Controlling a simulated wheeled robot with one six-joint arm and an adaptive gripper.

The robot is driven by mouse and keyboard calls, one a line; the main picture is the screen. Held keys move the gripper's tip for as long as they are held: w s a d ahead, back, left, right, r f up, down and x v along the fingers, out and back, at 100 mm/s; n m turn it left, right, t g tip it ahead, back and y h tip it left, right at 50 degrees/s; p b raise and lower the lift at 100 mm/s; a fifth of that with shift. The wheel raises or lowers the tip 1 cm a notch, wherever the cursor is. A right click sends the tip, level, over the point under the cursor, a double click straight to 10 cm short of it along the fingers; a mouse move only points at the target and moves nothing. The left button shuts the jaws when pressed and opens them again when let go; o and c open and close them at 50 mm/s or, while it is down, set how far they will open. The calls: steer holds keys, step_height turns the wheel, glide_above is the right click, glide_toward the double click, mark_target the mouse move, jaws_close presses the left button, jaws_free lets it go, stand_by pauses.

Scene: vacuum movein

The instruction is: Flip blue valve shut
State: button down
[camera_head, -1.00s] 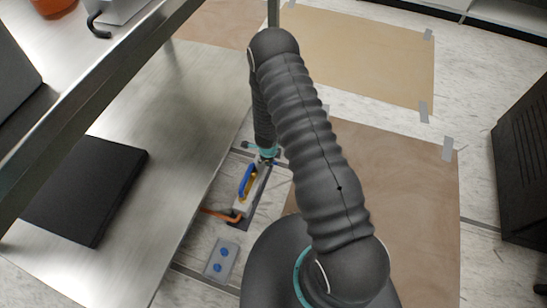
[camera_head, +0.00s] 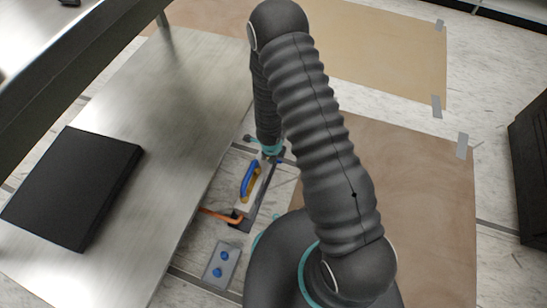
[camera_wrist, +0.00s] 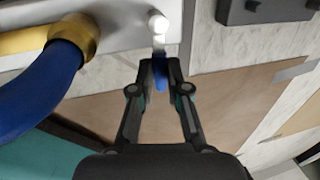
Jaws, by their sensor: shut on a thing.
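The small blue valve lever (camera_wrist: 161,79) shows between my fingertips in the wrist view, below a bright white round end on a pale metal plate. My gripper (camera_wrist: 160,68) is shut on this lever, and the fingers hide most of its sides. In the head view my gripper (camera_head: 271,157) reaches down to the far end of the floor-level fixture (camera_head: 240,206). The lever is too small and too covered there to make out clearly.
A thick blue hose (camera_wrist: 38,92) with a brass fitting (camera_wrist: 76,34) lies left of my gripper. An orange pipe (camera_head: 218,214) and a plate with blue knobs (camera_head: 221,264) are nearer. A metal shelf (camera_head: 175,130) holding a flat black box (camera_head: 72,188) borders the left.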

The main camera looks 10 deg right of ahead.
steer(key=c, duration=1.2)
jaws_free()
steer(key=shift+d, duration=0.3)
steer(key=shift+o, duration=0.2)
steer(key=shift+a, duration=0.2)
steer(key=shift+a, duration=0.1)
step_height(320, 180, up, 12)
steer(key=s+a, duration=0.1)
steer(key=s, duration=0.1)
steer(key=shift+f, duration=0.15)
steer(key=shift+s, duration=0.1)
